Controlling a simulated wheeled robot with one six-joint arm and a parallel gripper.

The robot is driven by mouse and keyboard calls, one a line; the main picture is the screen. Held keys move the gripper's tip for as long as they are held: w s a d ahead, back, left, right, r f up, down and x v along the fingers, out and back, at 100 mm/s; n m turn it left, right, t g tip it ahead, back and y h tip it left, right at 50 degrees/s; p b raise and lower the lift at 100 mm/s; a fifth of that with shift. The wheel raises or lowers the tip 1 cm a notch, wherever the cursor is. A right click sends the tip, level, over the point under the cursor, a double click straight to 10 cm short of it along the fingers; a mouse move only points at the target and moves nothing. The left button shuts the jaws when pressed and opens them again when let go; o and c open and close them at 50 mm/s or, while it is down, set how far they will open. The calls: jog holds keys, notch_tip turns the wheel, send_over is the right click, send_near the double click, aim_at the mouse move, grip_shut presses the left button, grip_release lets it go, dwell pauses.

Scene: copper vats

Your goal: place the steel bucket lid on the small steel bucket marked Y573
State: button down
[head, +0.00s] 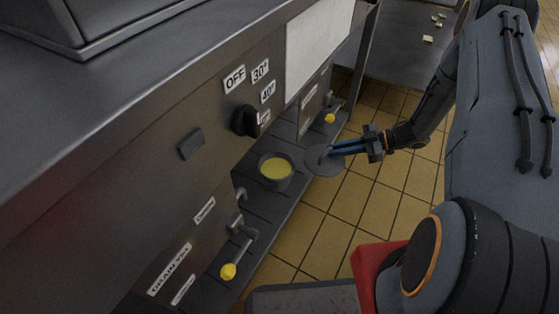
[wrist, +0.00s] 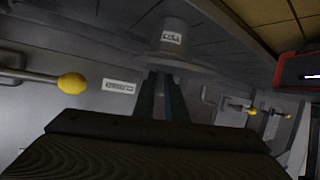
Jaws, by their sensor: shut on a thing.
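The small steel bucket (head: 265,180) stands on the dark ledge below the control panel, with yellow contents showing in its open top. In the wrist view the bucket (wrist: 172,22) appears upside down, with an inverted label that seems to read Y573. My gripper (head: 328,151) has its blue fingers shut on the handle of the round steel bucket lid (head: 322,167). The lid is held just right of the bucket in the head view, off its rim. In the wrist view I cannot clearly separate the lid from the bucket's rim.
A yellow-knobbed valve lever (head: 228,271) sticks out nearer along the ledge, and another yellow knob (head: 329,118) lies beyond. A black dial (head: 244,121) juts from the panel above the bucket. Open tiled floor (head: 375,205) lies to the right.

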jog(key=r+b+x, duration=0.1)
jog(key=b+x, duration=0.2)
jog(key=x, duration=0.5)
jog(key=a+r+b+x, duration=0.1)
jog(key=b+x, duration=0.3)
jog(key=x, duration=0.5)
jog(key=shift+r, duration=0.5)
jog(key=shift+a, duration=0.1)
jog(key=c, duration=2.1)
grip_release()
